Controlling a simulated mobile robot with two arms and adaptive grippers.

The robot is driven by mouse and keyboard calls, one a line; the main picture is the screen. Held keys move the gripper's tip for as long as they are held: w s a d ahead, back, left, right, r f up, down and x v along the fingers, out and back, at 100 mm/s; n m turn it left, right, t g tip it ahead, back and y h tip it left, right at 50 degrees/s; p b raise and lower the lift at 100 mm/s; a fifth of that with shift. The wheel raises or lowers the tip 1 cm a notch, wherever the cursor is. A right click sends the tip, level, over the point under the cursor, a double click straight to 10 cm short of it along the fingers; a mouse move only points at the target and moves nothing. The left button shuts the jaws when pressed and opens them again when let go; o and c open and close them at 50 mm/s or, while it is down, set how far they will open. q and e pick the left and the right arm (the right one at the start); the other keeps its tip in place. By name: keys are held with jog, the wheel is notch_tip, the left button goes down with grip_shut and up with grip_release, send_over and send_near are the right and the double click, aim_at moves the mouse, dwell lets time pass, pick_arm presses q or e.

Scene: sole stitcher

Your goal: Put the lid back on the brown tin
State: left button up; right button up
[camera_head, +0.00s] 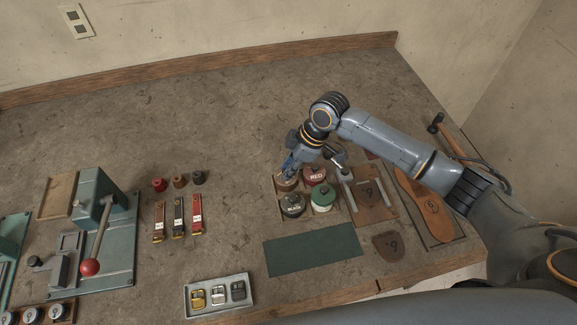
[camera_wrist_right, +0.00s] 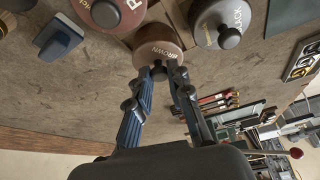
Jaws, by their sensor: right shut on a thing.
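The brown tin's lid (camera_wrist_right: 158,48), lettered BROWN, shows in the right wrist view. My right gripper (camera_wrist_right: 161,73) is shut on the knob of this lid. In the head view the right gripper (camera_head: 289,170) is above the brown tin (camera_head: 287,185), at the back left of a wooden rack (camera_head: 333,215). The arm and fingers partly cover it, and I cannot tell whether the lid sits flush on the tin. My left gripper is not in view.
The lidded red tin (camera_head: 315,174), black tin (camera_head: 292,206) and green tin (camera_head: 323,198) stand close by in the rack. A green mat (camera_head: 312,249) lies in front. A stitching press (camera_head: 98,225) stands at the left. The bench behind the rack is clear.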

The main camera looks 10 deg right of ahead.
dwell(0.5)
jog(key=shift+f+p, duration=0.15)
jog(key=shift+p, duration=0.35)
dwell(0.5)
dwell(0.8)
jog(key=o, duration=1.4)
jog(key=shift+c, duration=0.2)
jog(key=shift+p, duration=0.35)
jog(key=shift+r+p, duration=3.4)
jog(key=shift+r, duration=0.15)
